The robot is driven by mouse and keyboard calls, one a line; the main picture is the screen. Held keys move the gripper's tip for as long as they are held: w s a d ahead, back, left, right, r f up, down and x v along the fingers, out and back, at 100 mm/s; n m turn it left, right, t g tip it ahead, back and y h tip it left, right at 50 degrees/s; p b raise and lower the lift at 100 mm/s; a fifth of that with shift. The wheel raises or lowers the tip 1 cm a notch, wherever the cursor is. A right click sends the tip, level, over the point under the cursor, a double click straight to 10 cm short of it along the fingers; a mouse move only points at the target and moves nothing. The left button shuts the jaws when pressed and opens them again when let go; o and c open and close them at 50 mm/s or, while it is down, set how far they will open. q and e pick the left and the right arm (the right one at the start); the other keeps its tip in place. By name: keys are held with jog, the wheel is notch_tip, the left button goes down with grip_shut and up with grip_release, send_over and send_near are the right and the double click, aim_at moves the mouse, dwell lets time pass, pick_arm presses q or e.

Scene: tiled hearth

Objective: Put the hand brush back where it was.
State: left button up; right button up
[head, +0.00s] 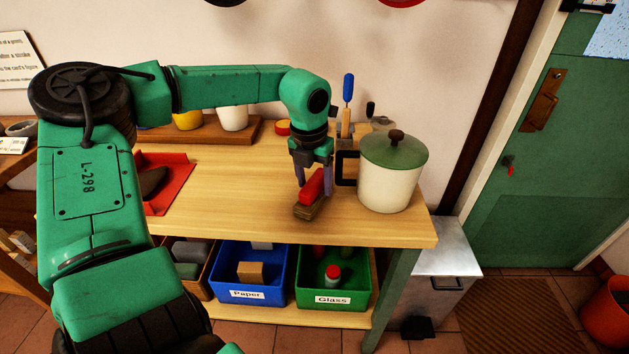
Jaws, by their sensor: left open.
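The hand brush (311,206) has a red top and brown lower part. It lies on the wooden bench top (235,208), near the front edge. My left gripper (314,187) reaches down from above with its fingers apart, one on each side of the brush's red part. I cannot tell whether the fingers touch it. My right gripper is out of view. A red tray-like piece (178,198), perhaps a dustpan, lies on the bench to the left with a dark object (152,182) on it, partly hidden by my arm.
A cream pot (388,188) with a green lid stands close to the right of the brush. Behind stand a blue-handled tool (348,90) and a shelf with pots (233,118). Blue Paper (247,294) and green Glass (333,298) bins sit below. The bench middle is clear.

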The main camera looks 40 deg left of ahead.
aim_at(311, 184)
pick_arm(q)
jog(key=shift+r, duration=0.55)
notch_tip(311, 184, up, 11)
jog(key=s, duration=0.1)
jog(key=shift+s+d, duration=0.25)
jog(key=shift+s, duration=0.1)
jog(key=shift+r, duration=0.2)
